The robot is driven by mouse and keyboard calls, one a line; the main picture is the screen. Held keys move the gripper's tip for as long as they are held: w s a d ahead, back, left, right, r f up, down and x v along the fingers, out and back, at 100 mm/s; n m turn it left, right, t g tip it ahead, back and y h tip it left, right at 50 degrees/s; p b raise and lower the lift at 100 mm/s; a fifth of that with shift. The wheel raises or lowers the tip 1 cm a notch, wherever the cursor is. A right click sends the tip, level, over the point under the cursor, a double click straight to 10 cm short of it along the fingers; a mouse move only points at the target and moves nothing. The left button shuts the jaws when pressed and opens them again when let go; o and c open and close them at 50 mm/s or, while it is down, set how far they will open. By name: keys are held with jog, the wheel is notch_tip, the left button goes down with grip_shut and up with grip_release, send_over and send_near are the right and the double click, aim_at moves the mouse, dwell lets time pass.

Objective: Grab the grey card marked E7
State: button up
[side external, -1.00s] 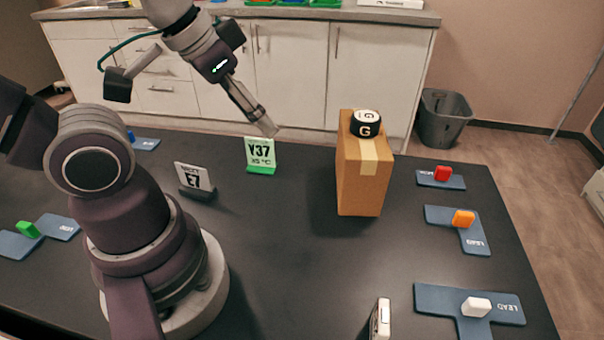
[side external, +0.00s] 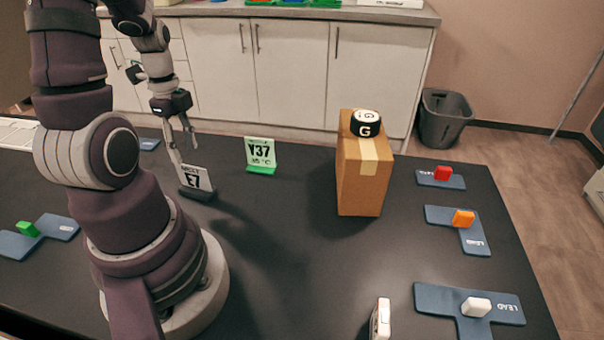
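The grey card marked E7 (side external: 197,178) stands upright, leaning a little, in a dark holder (side external: 198,195) on the black table, left of the middle. My gripper (side external: 185,156) points down just above and behind the card's top left edge. Its two fingers are apart, so it is open, with nothing seen between them. The left fingertip overlaps the card's left edge in this view; I cannot tell whether it touches.
A green card marked Y37 (side external: 260,153) stands to the right of the E7 card. Further right is a cardboard box (side external: 363,178) with a round black-and-white object (side external: 366,123) on top. Blue mats with coloured blocks lie at the right edge.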

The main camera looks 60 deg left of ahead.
aim_at(197, 188)
jog(key=f, duration=0.7)
jog(key=shift+d+f, duration=0.15)
jog(key=shift+d, duration=0.15)
grip_shut()
